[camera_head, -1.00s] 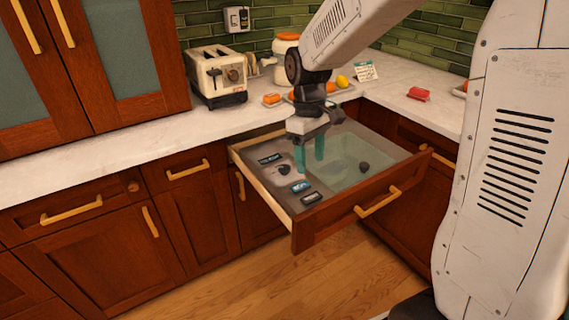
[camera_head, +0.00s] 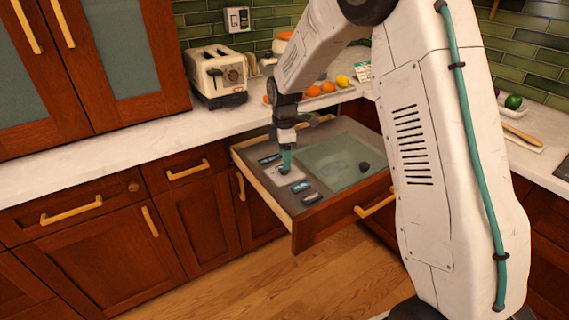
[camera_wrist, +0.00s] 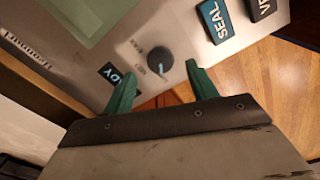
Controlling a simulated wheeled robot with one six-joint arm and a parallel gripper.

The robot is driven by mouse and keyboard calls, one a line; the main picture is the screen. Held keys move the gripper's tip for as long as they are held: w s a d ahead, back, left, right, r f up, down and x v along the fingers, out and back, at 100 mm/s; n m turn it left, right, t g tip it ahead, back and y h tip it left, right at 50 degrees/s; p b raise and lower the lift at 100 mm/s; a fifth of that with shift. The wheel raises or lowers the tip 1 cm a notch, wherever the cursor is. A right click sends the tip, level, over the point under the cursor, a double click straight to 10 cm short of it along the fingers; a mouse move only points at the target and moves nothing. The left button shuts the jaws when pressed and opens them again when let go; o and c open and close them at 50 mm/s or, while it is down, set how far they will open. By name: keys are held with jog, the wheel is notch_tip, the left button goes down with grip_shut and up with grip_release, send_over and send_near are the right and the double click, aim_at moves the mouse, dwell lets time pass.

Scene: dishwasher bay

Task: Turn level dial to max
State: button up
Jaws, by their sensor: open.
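The level dial (camera_wrist: 160,59) is a round dark knob with a light blue pointer mark, on the grey panel inside the pulled-out drawer (camera_head: 300,224). My gripper (camera_wrist: 161,72) is open, its two green fingers apart. In the wrist view the dial shows between and just beyond the fingertips; contact cannot be told. In the head view my gripper (camera_head: 286,166) points down over the panel's left part and mostly covers the dial. A button marked SEAL (camera_wrist: 215,20) and a dark label ending in "DY" (camera_wrist: 110,74) flank the dial.
A clear lid (camera_head: 335,155) with a dark knob (camera_head: 364,167) fills the drawer's right part. Another dark button (camera_wrist: 262,8) sits beyond SEAL. A toaster (camera_head: 217,75) and oranges (camera_head: 328,87) stand on the counter behind. The floor before the drawer is clear.

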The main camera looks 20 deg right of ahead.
jog(key=shift+f, duration=1.8)
jog(key=shift+c, duration=0.4)
jog(key=c, duration=0.9)
